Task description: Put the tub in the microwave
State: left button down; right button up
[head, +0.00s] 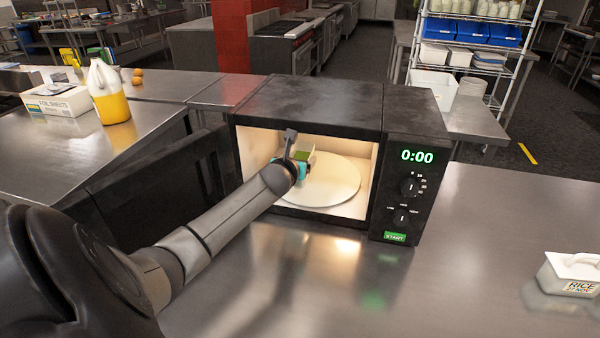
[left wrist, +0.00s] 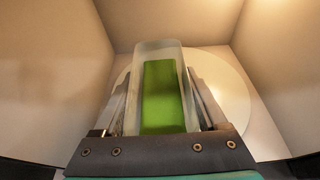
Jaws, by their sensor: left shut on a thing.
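The black microwave (head: 315,105) stands on the steel counter with its door (head: 165,185) swung open to the left. Its lit cavity holds a round pale turntable (head: 335,185). My left gripper (head: 300,160) reaches inside, over the left part of the turntable. It is shut on a translucent tub with green contents (left wrist: 162,95), which shows between the two fingers in the left wrist view. I cannot tell whether the tub touches the turntable. My right gripper is out of view.
A white rice container (head: 570,276) stands on the counter at the right. A yellow-filled jug (head: 108,95) and a foil sheets box (head: 58,100) stand on the left counter. The counter (head: 400,290) before the microwave is clear. The cavity walls are close around my gripper.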

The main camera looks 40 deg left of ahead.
pick_arm(q)
notch_tip(320, 180, down, 4)
jog(key=shift+r+b, duration=0.25)
jog(key=shift+b, duration=0.3)
jog(key=shift+w+a+f, duration=0.2)
jog(key=shift+w, duration=0.2)
grip_release()
jog(key=shift+f, duration=0.2)
jog(key=shift+r, duration=0.15)
jog(key=shift+s+d+r, duration=0.2)
jog(key=shift+s+d, duration=0.05)
jog(key=shift+s, duration=0.3)
jog(key=p+v, duration=0.3)
jog(key=v, duration=0.7)
jog(key=shift+s+d+r, duration=0.15)
jog(key=shift+s+r, duration=0.05)
jog(key=shift+s, duration=0.15)
